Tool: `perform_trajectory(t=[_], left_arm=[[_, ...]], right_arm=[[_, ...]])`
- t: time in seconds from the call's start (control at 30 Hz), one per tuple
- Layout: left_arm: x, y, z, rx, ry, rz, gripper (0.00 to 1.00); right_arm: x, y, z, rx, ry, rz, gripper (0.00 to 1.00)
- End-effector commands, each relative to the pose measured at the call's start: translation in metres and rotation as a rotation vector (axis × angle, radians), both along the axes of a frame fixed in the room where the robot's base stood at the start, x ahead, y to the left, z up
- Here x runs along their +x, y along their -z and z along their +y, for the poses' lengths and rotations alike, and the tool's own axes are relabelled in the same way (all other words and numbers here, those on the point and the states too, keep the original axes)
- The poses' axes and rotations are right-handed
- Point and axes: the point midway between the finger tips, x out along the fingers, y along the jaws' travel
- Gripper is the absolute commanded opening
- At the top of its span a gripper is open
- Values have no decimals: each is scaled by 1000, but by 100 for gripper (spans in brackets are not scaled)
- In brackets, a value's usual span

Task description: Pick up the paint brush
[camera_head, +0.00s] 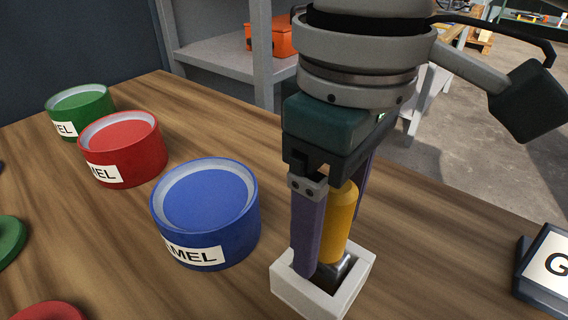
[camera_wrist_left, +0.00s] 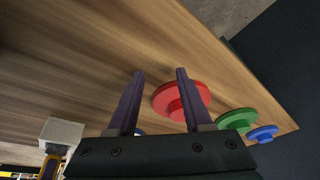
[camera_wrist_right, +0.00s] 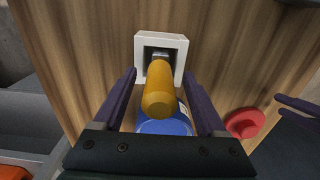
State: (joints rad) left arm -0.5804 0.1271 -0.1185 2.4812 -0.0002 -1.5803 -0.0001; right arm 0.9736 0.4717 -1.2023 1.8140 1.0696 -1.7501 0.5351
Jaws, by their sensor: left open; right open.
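The paint brush (camera_head: 340,222) has a yellow-orange handle and a metal ferrule. It stands handle up in a square white holder (camera_head: 353,289) on the wooden table. In the right wrist view the brush handle (camera_wrist_right: 159,90) points toward the camera, between my open fingers, with the white holder (camera_wrist_right: 183,46) behind it. My right gripper (camera_head: 325,262) points down over the brush, one finger on each side. A gap shows on both sides of the handle in the right wrist view. My left gripper (camera_wrist_left: 160,72) is open and empty above the table. The bristles are hidden inside the holder.
Blue (camera_head: 206,210), red (camera_head: 123,148) and green (camera_head: 80,110) paint cans stand in a row left of the holder. A red lid (camera_wrist_left: 184,98), a green lid (camera_wrist_left: 236,121) and a blue lid (camera_wrist_left: 263,133) lie on the table. A dark-framed sign (camera_head: 545,266) stands at right.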

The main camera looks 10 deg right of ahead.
Motion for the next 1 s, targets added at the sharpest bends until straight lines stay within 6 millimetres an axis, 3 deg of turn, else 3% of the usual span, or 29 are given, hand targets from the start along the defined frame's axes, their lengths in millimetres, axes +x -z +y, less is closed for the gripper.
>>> perform_trajectory(t=[0.3, 0.9, 1.0], left_arm=[[0, 2, -2, -9, -5, 1, 50], [0, 2, -3, -11, -6, 2, 50], [0, 2, -3, -9, -3, 1, 50]], right_arm=[[0, 6, 0, 0, 0, 0, 72], [0, 5, 0, 0, 0, 0, 4], [0, 5, 0, 0, 0, 0, 0]])
